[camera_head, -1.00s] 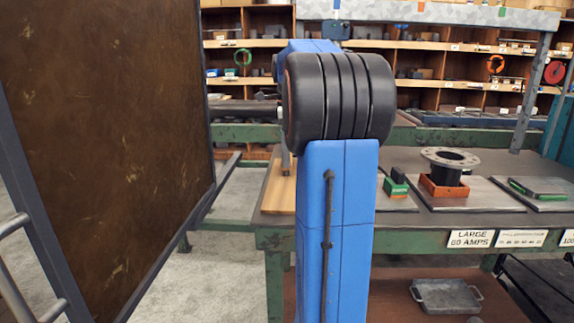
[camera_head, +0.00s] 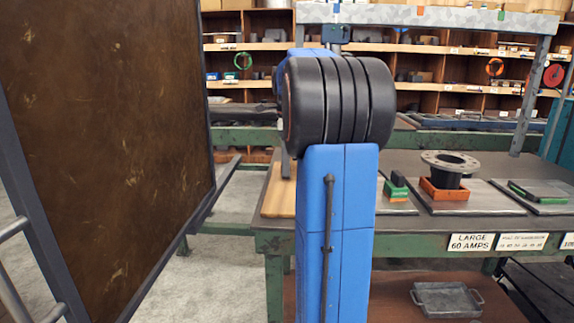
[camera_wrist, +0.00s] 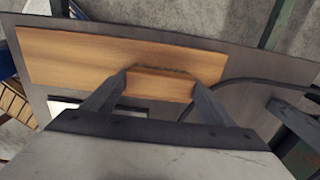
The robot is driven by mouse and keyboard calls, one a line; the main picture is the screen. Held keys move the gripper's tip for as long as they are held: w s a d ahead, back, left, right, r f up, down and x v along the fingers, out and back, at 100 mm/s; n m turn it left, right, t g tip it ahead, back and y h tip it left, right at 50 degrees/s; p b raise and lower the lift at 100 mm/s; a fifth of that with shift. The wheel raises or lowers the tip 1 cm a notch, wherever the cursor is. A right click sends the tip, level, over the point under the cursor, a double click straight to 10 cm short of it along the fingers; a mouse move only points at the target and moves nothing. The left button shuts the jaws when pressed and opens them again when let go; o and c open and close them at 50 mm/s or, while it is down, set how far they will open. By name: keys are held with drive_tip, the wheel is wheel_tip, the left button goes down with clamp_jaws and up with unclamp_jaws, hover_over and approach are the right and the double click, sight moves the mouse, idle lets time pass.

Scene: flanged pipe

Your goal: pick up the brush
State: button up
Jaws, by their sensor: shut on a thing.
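The brush (camera_wrist: 160,86) shows in the wrist view as a wooden block with a dark bristly edge along its far side. My gripper (camera_wrist: 160,84) is shut on it, one finger at each end. Behind it is a pale wooden board (camera_wrist: 75,55) on the dark bench; I cannot tell whether the brush touches the board. In the head view my arm hides the brush and the gripper, and only part of the board (camera_head: 279,192) shows to the left of the arm.
A flanged pipe (camera_head: 450,165) stands in an orange block (camera_head: 444,190) on the bench (camera_head: 400,226), right of my arm. A metal tray (camera_head: 446,299) sits on the lower shelf. A large brown panel (camera_head: 105,140) stands at the left.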

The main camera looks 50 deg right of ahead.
wheel_tip(320, 180, up, 10)
drive_tip(key=shift+f, duration=0.1)
idle(0.4)
